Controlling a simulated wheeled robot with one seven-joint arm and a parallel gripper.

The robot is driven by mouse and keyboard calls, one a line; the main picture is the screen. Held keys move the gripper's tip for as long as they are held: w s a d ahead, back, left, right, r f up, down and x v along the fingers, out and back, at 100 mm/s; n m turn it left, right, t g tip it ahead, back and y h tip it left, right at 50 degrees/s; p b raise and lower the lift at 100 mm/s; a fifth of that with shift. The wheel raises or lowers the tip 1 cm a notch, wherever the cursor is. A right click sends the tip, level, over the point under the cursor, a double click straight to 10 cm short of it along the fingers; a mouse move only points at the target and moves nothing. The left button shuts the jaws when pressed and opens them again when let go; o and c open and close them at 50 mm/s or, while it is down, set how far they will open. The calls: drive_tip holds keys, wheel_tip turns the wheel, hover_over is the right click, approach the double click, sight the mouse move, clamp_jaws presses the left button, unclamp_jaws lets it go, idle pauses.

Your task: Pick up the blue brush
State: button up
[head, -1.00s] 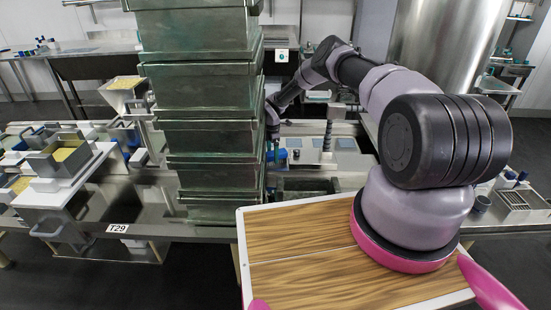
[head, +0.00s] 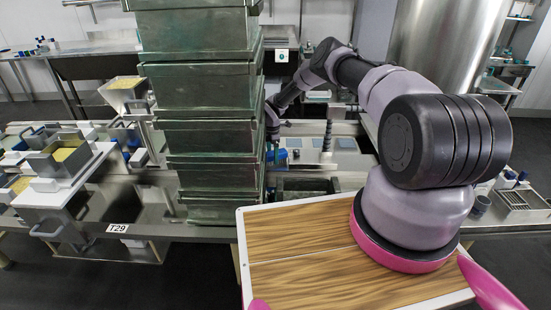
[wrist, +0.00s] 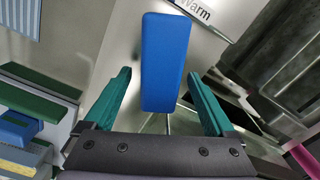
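A blue block-shaped object (wrist: 166,50), which looks like the blue brush, shows at the upper middle of the wrist view. My gripper (wrist: 160,76) is open, with one teal finger on each side of the blue object's near end. A gap shows on both sides, and I cannot tell how far below the fingertips it lies. In the head view my gripper is mostly hidden behind the stacked green crates. A bit of blue (head: 280,155) shows just right of the stack, below my wrist.
The tall stack of green metal crates (head: 212,143) stands close left of my arm. In the wrist view a dark metal bin (wrist: 285,60) lies to the right. Green and blue blocks (wrist: 25,125) lie to the left. A "Warm" label (wrist: 195,12) is at the top.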

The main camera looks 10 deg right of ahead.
sight(272, 153)
clamp_jaws()
drive_tip(key=shift+r, duration=0.1)
drive_tip(key=shift+r, duration=0.45)
wheel_tip(272, 153, up, 7)
drive_tip(key=shift+f, duration=0.2)
drive_tip(key=w+d, duration=1)
drive_tip(key=d, duration=0.5)
drive_tip(key=shift+f, duration=0.1)
